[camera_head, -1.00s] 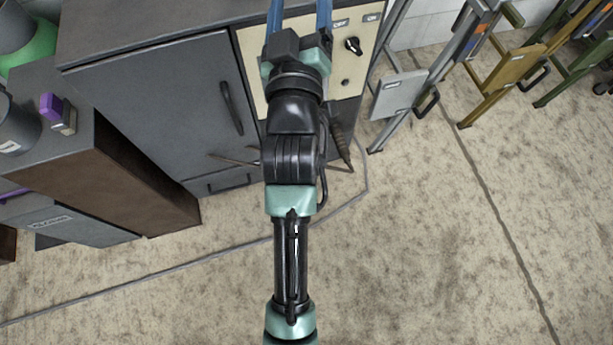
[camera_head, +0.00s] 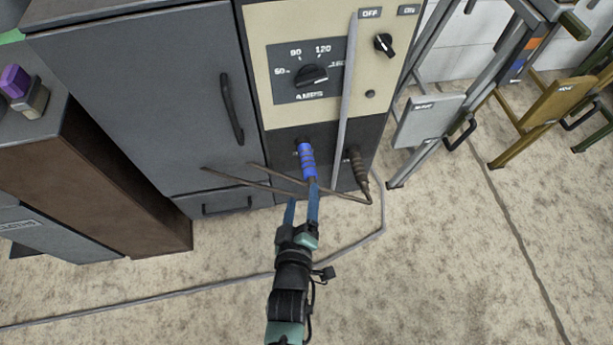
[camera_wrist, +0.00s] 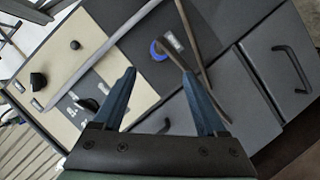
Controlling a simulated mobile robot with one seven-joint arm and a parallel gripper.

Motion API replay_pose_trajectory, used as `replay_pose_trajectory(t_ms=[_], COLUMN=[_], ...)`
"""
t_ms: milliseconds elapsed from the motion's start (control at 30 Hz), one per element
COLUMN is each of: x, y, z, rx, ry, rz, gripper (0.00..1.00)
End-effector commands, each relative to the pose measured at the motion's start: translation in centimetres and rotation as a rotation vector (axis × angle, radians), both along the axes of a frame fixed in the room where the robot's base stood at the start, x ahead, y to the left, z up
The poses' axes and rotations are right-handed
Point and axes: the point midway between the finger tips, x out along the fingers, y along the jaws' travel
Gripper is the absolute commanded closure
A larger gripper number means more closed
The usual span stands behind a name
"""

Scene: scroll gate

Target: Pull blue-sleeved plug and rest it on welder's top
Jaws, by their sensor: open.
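The blue-sleeved plug (camera_head: 307,160) sits in a socket on the dark lower front of the welder (camera_head: 260,65), its sleeve angled down toward my gripper. My gripper (camera_head: 302,198) is open and empty, just below and in front of the plug, with its fingers pointing at the panel. In the wrist view the blue sleeve (camera_wrist: 157,49) shows beyond and between the spread fingertips (camera_wrist: 159,74), apart from them. Only a thin strip of the welder's top (camera_head: 75,10) shows at the upper left edge; the rest is out of view.
A brown-sleeved plug (camera_head: 355,168) with a cable is close at the right. Thin brown rods or cables cross just below the blue plug, and a grey strip (camera_head: 346,100) runs down the panel. Metal frames (camera_head: 430,120) stand to the right. Floor in front is mostly clear.

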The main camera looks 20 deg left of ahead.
Motion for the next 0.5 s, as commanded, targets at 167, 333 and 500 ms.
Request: replay_pose_trajectory(t_ms=[167, 333, 500], x=[3.4, 6.4, 8.8], y=[1.0, 2.0, 2.7], z=[-1.2, -2.2, -2.8], rx=[0.002, 0.002, 0.001], ry=[-0.004, -0.003, -0.002], rz=[-0.001, -0.001, -0.001], gripper=[0.26, 0.26, 0.26])
